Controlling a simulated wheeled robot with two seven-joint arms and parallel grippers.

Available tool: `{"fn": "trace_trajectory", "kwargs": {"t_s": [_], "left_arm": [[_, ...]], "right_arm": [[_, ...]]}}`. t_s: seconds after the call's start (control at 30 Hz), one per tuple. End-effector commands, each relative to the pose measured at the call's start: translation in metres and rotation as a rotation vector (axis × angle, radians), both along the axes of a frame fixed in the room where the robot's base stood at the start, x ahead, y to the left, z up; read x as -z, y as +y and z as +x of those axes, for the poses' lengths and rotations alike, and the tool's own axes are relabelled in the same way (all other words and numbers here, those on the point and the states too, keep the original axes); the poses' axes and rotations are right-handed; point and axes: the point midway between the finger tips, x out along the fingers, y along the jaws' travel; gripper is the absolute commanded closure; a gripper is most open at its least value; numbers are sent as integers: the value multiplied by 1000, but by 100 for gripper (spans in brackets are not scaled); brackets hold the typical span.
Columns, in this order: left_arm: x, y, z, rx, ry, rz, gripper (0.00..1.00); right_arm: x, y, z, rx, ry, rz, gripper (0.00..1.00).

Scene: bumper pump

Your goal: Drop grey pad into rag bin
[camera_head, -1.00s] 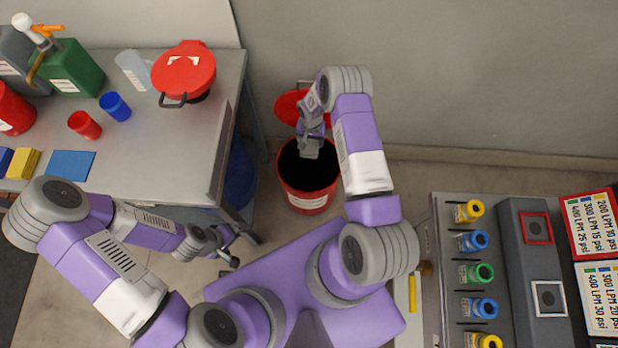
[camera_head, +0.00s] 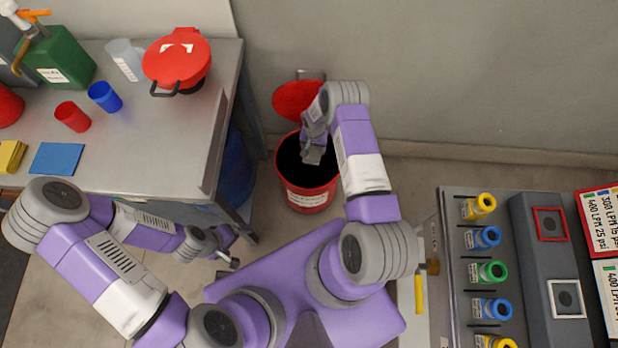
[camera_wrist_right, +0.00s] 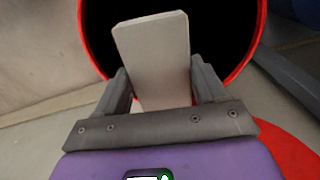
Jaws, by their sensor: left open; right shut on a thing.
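The rag bin (camera_head: 307,199) is a red can with a white label and a dark inside. It stands on the floor by the wall with its red lid (camera_head: 297,98) open behind it. My right gripper (camera_head: 313,153) is over the bin's mouth. In the right wrist view the grey pad (camera_wrist_right: 155,55) is a pale flat block between the fingers of my right gripper (camera_wrist_right: 163,88), which are shut on it. The pad sticks out over the dark opening of the bin (camera_wrist_right: 245,62). My left gripper (camera_head: 228,248) is open and empty, low beside the workbench.
A metal workbench (camera_head: 150,180) at the left holds a red lidded can (camera_head: 177,62), a red cup (camera_head: 72,116), a blue cup (camera_head: 104,97), a blue pad (camera_head: 57,158) and a green container (camera_head: 58,62). A rack with several coloured fittings (camera_head: 488,238) stands at the right.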

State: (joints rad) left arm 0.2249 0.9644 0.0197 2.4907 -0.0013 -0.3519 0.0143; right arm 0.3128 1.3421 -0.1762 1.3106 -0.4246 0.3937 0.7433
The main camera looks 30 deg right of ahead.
Motion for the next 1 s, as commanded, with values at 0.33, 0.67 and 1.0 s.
{"fn": "trace_trajectory", "kwargs": {"t_s": [0.33,0.67,1.0], "left_arm": [[-1,0,0,0,0,0,0],[-2,0,0,0,0,0,0],[-18,0,0,0,0,0,0]], "right_arm": [[-1,0,0,0,-1,-1,6],[-5,0,1,0,-2,-1,0],[-60,0,1,-1,-4,0,0]]}}
